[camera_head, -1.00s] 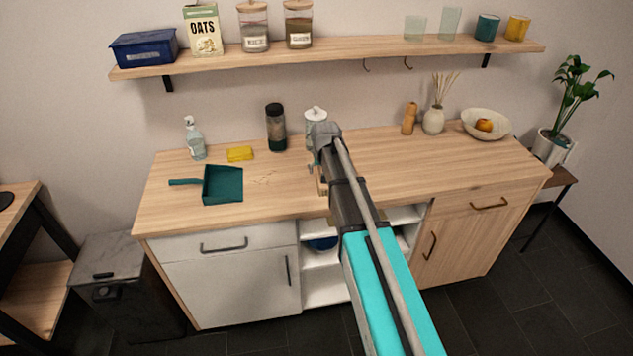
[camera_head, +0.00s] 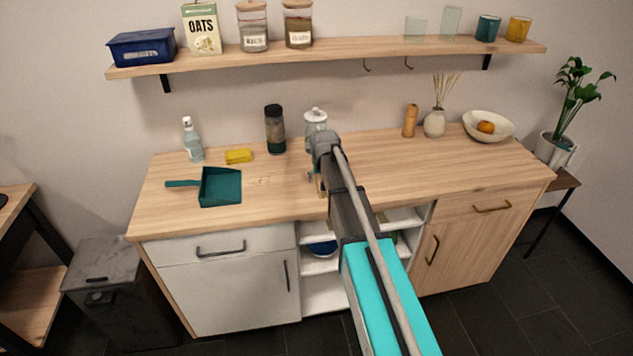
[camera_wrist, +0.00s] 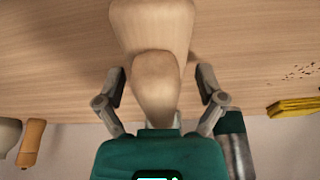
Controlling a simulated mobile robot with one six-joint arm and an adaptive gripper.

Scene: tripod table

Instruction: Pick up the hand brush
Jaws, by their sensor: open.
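The hand brush (camera_wrist: 150,25) shows in the wrist view as a pale wooden body with a rounded handle (camera_wrist: 156,85). My gripper (camera_wrist: 161,84) is open, with one grey finger on each side of the handle and a visible gap at both sides. In the wrist view, the handle's end reaches down toward my green gripper body. The bristles do not show there. In the head view my arm covers most of the brush, and only a small piece of pale wood shows by my gripper (camera_head: 322,178).
A glass jar (camera_head: 315,120) is just behind my gripper. The counter's right front is clear.

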